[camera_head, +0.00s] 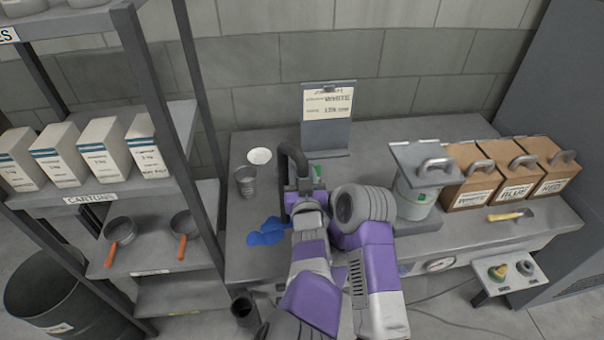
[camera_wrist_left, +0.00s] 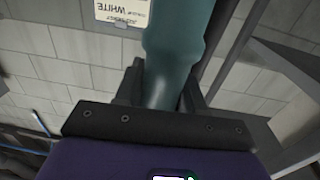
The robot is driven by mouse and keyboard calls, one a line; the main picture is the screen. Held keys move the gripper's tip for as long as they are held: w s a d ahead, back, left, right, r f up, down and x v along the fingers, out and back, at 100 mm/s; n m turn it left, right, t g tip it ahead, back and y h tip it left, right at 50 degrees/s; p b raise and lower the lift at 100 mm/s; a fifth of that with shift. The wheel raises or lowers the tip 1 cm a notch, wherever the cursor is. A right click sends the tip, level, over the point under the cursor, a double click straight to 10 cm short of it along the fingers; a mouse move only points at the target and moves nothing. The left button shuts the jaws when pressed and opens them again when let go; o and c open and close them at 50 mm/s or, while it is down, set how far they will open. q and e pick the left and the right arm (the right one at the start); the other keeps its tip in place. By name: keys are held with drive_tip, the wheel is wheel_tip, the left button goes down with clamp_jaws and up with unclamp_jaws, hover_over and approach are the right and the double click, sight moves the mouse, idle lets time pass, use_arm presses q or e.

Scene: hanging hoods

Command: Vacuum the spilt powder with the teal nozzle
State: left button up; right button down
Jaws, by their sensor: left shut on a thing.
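A teal nozzle (camera_wrist_left: 172,55) stands between the fingers of my left gripper (camera_wrist_left: 166,98) in the left wrist view, and the gripper is shut on it. In the head view my purple and grey left arm reaches over the bench, and its links hide most of the gripper and the nozzle. A dark curved hose (camera_head: 292,152) rises beside the wrist there. The spilt blue powder (camera_head: 266,236) lies in patches on the bench, just left of my arm. Whether the nozzle touches the bench cannot be seen. My right gripper is not in view.
On the grey bench (camera_head: 240,268) stand a grey cup (camera_head: 246,182), a white dish (camera_head: 260,156), a sign board (camera_head: 327,135), a lidded canister (camera_head: 414,200) and labelled boxes (camera_head: 470,188). A yellow-handled tool (camera_head: 508,216) lies at the right. A shelf rack (camera_head: 190,150) stands close on the left.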

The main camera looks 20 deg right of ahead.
use_arm(q)
drive_tip(key=w+a+b, duration=0.3)
drive_tip(key=a+b, duration=0.3)
drive_tip(key=a, duration=0.7)
drive_tip(key=shift+w, duration=0.35)
idle(1.2)
idle(0.5)
drive_tip(key=w+d+p, duration=0.1)
drive_tip(key=w+d, duration=0.2)
drive_tip(key=d, duration=0.2)
drive_tip(key=shift+d, duration=0.2)
idle(0.6)
drive_tip(key=shift+w, duration=0.1)
idle(0.4)
drive_tip(key=shift+s+d+p, duration=0.2)
drive_tip(key=shift+d+p, duration=0.2)
drive_tip(key=shift+d, duration=0.35)
drive_tip(key=shift+s+d+p, duration=0.25)
drive_tip(key=shift+d+p, duration=0.15)
drive_tip(key=shift+d, duration=0.35)
drive_tip(key=shift+s+d+p, duration=0.2)
drive_tip(key=shift+d+p, duration=0.2)
drive_tip(key=shift+d, duration=0.35)
